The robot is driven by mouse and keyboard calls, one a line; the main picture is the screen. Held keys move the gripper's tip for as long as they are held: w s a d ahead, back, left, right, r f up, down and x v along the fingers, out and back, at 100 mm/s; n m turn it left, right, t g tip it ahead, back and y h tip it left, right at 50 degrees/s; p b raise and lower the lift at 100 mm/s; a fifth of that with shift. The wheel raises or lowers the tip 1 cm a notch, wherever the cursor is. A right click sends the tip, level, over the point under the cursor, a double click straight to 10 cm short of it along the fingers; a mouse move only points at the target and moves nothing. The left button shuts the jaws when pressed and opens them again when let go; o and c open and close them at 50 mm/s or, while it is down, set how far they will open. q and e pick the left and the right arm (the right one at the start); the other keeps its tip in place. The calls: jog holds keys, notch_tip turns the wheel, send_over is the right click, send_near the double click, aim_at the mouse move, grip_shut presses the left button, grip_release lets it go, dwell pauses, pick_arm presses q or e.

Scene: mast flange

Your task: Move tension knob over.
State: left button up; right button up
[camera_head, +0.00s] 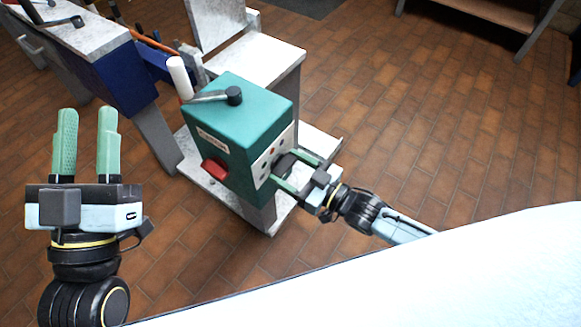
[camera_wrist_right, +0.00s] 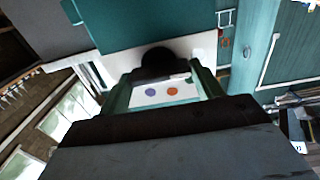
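A teal machine head (camera_head: 238,112) stands on a grey base. A black round knob (camera_head: 285,163) sits on its pale side panel (camera_head: 264,172); I take it as the tension knob. My right gripper (camera_head: 284,167) is at this panel, its green fingers spread on either side of the knob. In the right wrist view the dark knob (camera_wrist_right: 158,62) lies between the two fingers, with gaps showing at both sides. My left gripper (camera_head: 88,115) is open and empty, fingers pointing up, left of the machine and apart from it.
A black-knobbed lever (camera_head: 234,96) and a white-handled part (camera_head: 179,77) are at the machine's top. A red part (camera_head: 215,169) sticks out of its left face. Grey-topped benches stand behind left. The tiled floor (camera_head: 400,100) at right is clear. A white surface (camera_head: 480,270) fills the lower right.

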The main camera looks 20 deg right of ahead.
jog(key=shift+c, duration=1.3)
jog(key=shift+m+p, duration=0.45)
jog(key=shift+m, duration=0.05)
jog(key=m+p, duration=0.2)
jog(key=m, duration=0.3)
jog(key=shift+d, duration=0.1)
pick_arm(q)
notch_tip(320, 180, down, 13)
jog(key=w+a+g+y, duration=0.1)
jog(key=a+g+y, duration=0.1)
jog(key=g, duration=0.7)
jog(key=shift+r+y+p, duration=0.2)
jog(key=shift+y+p, duration=0.2)
jog(key=shift+y, duration=0.2)
pick_arm(e)
jog(key=shift+f+m, duration=0.1)
jog(key=shift+m, duration=0.9)
jog(key=o, duration=1)
